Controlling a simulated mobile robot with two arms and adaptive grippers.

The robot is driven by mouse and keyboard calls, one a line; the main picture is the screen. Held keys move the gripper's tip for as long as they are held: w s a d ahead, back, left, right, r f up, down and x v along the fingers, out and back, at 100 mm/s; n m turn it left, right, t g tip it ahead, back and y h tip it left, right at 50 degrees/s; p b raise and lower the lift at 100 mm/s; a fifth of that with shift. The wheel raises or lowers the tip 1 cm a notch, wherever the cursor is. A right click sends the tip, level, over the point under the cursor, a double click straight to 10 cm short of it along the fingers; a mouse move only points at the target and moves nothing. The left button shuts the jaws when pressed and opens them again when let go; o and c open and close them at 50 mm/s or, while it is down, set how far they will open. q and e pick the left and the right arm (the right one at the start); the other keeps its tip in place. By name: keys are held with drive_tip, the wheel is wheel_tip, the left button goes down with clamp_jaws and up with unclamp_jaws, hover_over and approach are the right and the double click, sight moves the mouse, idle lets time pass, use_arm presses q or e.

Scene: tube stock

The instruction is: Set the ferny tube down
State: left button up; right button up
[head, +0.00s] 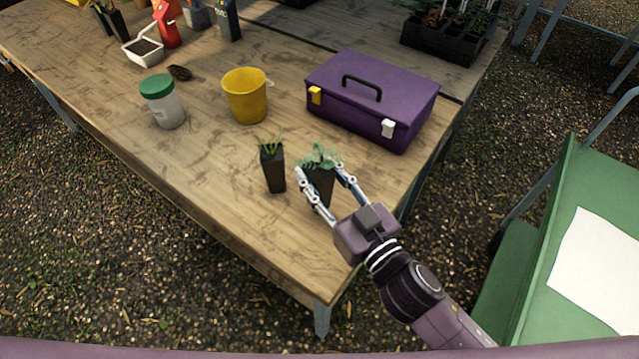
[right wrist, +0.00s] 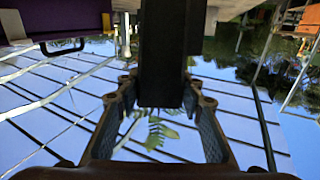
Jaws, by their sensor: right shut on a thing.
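The ferny tube is a black, square tapered pot (head: 318,186) with blue-green feathery leaves, near the table's front right corner. My right gripper (head: 319,170) is shut on it, with one finger on each side of the pot. In the right wrist view the dark tube (right wrist: 162,55) stands between the two fingers (right wrist: 160,112), and a fern frond (right wrist: 156,133) shows by them. The tube looks upright. Its base is partly hidden, and I cannot tell whether it touches the table. My left gripper is not in view.
A grassy black tube (head: 272,170) stands close on the left. A purple toolbox (head: 372,95) is behind, with a yellow bucket (head: 245,98) and a green-lidded jar (head: 164,104) further left. The wooden table (head: 235,205) is bare in front, up to its edge.

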sight(325, 193)
wheel_tip(325, 193, down, 3)
drive_tip(key=shift+r, duration=0.15)
drive_tip(key=shift+f+b, duration=0.3)
drive_tip(key=shift+b, duration=0.05)
drive_tip(key=o, duration=1.3)
drive_tip(key=shift+c, duration=0.2)
drive_tip(key=shift+r, duration=0.25)
